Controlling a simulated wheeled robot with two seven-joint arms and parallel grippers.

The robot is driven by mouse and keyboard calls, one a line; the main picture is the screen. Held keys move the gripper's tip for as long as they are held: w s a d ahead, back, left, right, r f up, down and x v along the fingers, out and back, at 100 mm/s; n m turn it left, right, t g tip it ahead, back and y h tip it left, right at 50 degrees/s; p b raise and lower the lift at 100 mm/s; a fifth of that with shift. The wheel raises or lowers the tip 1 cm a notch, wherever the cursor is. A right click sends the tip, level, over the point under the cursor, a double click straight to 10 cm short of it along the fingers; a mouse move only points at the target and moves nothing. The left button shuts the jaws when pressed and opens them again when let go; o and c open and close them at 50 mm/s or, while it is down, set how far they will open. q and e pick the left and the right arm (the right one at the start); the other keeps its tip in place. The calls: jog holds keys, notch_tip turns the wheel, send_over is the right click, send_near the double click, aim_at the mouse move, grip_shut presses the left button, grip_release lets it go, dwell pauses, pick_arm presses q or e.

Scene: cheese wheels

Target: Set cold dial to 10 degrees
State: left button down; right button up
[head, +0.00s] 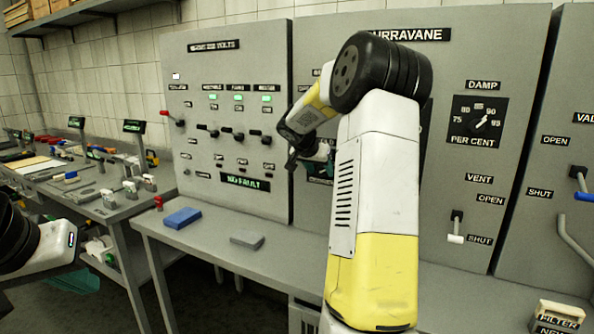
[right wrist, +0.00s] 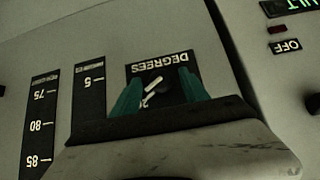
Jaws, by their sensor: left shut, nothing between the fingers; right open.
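The dial marked DEGREES (right wrist: 147,67) shows upside down in the right wrist view, a black plate with a dark knob and a white pointer (right wrist: 153,91). Its scale numbers are mostly hidden, so I cannot tell the reading. My right gripper (right wrist: 161,80) is open, its teal fingers on either side of the knob; I cannot tell whether they touch it. In the head view my right gripper (head: 318,152) is at the middle panel, and my arm hides much of that panel. My left gripper (head: 76,282) is shut and empty, low at the left, beside the side bench.
The DAMP dial (head: 478,122) and vent lever (head: 456,228) are on the panel right of my arm. Left are the volts panel (head: 215,60) with several switches, and a bench (head: 105,205) with tools. A blue block (head: 182,218) and grey block (head: 247,240) lie on the console ledge.

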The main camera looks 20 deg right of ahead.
jog(key=shift+w, duration=0.1)
grip_shut()
jog(key=shift+w, duration=0.1)
dwell(0.3)
jog(key=shift+w+a+f+n+g+h, duration=0.15)
jog(key=shift+a+n+g+h, duration=0.1)
jog(key=shift+n+g+h, duration=0.5)
jog(key=n+g+h, duration=0.2)
jog(key=shift+w+a+f+g+h, duration=0.1)
jog(key=shift+w+f+g+h, duration=0.05)
jog(key=shift+g+h, duration=0.15)
jog(key=n+g+h, duration=0.1)
jog(key=n+h, duration=0.1)
jog(key=h, duration=0.1)
jog(key=shift+w+f+g, duration=0.1)
jog(key=shift+f+g, duration=0.05)
jog(key=shift+g, duration=0.2)
jog(key=shift+f+n+g+h, duration=0.2)
jog(key=shift+n+g+h, duration=0.4)
jog(key=shift+n+h, duration=0.55)
